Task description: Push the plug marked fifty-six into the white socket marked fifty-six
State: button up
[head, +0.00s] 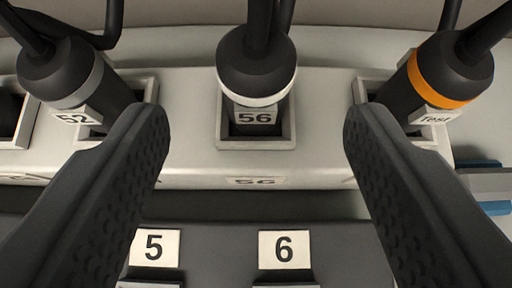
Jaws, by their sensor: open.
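The plug marked 56 (257,72) is black with a white ring and a "56" label, and a dark cable rises from its top. It stands at the top middle of the head view, with its lower end at the square white socket (257,144). A partly legible label, apparently "56", is on the panel below. How deep the plug sits cannot be told. My gripper (255,125) is open, its dark ridged fingers wide apart to the left and right of the plug, touching nothing that I can see.
A grey-ringed plug marked 52 (62,72) stands at the left, partly behind my left finger. An orange-ringed plug marked "Test" (440,72) stands at the right. Labels 5 (154,247) and 6 (284,249) are on the dark panel in front. Cables hang along the top.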

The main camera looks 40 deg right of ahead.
jog(key=s+a+r+n+t+y+p, duration=0.2)
jog(key=s+r, duration=1.1)
jog(key=r, duration=0.1)
jog(key=s+a+r+n+t+y+p, duration=0.2)
jog(key=s+a+r, duration=0.1)
jog(key=s+r, duration=1)
jog(key=s+a+r+n+t+y+p, duration=0.2)
jog(key=s+r+n, duration=0.1)
jog(key=s+r, duration=1)
jog(key=shift+s+a+r+t, duration=0.15)
jog(key=shift+s+r+t, duration=0.2)
jog(key=shift+r, duration=0.55)
